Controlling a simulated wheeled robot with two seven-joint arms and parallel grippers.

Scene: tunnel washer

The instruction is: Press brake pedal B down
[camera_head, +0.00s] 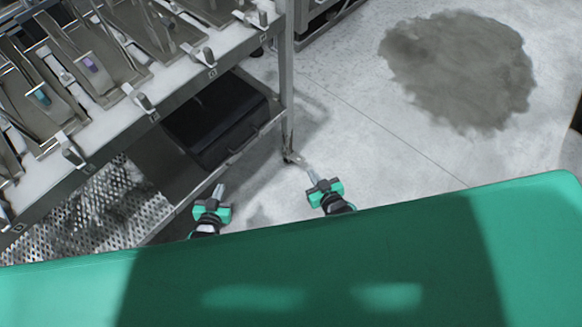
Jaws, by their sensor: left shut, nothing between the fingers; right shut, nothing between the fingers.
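I cannot pick out brake pedal B for certain. A caster (289,157) shows small and dim at the foot of the metal rack's (287,75) near corner post, and I cannot make out a pedal on it. My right gripper (311,172) is shut and empty, low over the floor, just right of and below the caster in the picture. I cannot tell whether it touches anything. My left gripper (219,189) is shut and empty, beside the rack's lower shelf edge. My green body front hides the lower part of the picture.
The rack's upper level holds several metal trays (120,70) and small levers (209,57) along its edge, with small unreadable labels. A black bin (215,120) sits on the lower shelf. A dark wet patch (460,68) lies on the otherwise clear floor (390,150) at right.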

